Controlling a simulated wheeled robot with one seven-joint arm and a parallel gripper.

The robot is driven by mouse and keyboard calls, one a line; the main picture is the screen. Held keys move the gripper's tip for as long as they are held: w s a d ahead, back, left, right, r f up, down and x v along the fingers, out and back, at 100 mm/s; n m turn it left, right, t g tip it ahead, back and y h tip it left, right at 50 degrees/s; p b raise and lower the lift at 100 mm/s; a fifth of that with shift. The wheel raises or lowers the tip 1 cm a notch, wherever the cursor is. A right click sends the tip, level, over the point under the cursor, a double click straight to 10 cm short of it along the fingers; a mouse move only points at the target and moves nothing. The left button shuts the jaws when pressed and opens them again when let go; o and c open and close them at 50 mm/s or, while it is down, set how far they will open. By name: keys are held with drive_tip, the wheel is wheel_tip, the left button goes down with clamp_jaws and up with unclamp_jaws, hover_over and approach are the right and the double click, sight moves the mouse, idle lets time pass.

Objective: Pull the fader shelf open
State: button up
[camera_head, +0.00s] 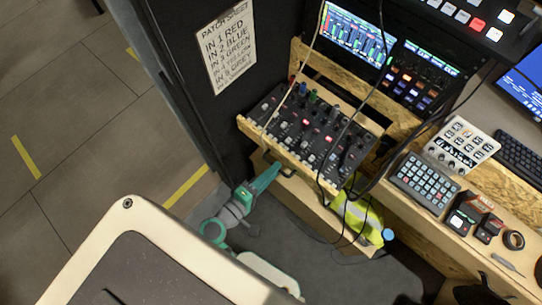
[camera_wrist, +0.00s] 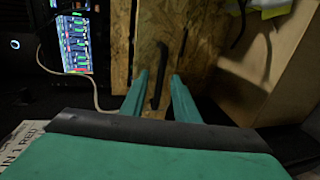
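The fader shelf (camera_head: 262,138) is a wooden tray bearing a dark mixer with coloured knobs, under the lit screens. Its front board (camera_wrist: 172,30) fills the middle of the wrist view. A black bar handle (camera_wrist: 160,75) is on that board; its dark loop also shows in the head view (camera_head: 288,172). My gripper (camera_head: 274,170) is just in front of the board, at the handle. In the wrist view my gripper's green fingers (camera_wrist: 159,88) stand apart, one on each side of the handle's end, with gaps visible. Contact with the handle is not visible.
A dark panel with a patch sheet (camera_head: 228,48) stands left of the shelf. A yellow vest (camera_head: 358,215) and a bottle with a blue cap (camera_head: 388,235) are below right. Cables (camera_head: 352,110) hang across the shelf. A desk with a keypad (camera_head: 425,182) is at right.

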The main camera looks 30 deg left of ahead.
drive_tip(key=v, duration=1.1)
drive_tip(key=shift+w+f, duration=0.1)
idle(0.5)
drive_tip(key=s+d+f+m+g+y, duration=0.2)
drive_tip(key=d+f+m+g+y, duration=0.3)
drive_tip(key=f, duration=0.4)
drive_tip(key=d+r+m+t+h, duration=0.2)
drive_tip(key=d+r+m+t, duration=0.3)
drive_tip(key=d+r+m, duration=0.6)
wheel_tip(320, 180, up, 4)
drive_tip(key=shift+s+d+f+h, duration=0.1)
drive_tip(key=shift+s+d+h, duration=0.3)
drive_tip(key=shift+d, duration=0.45)
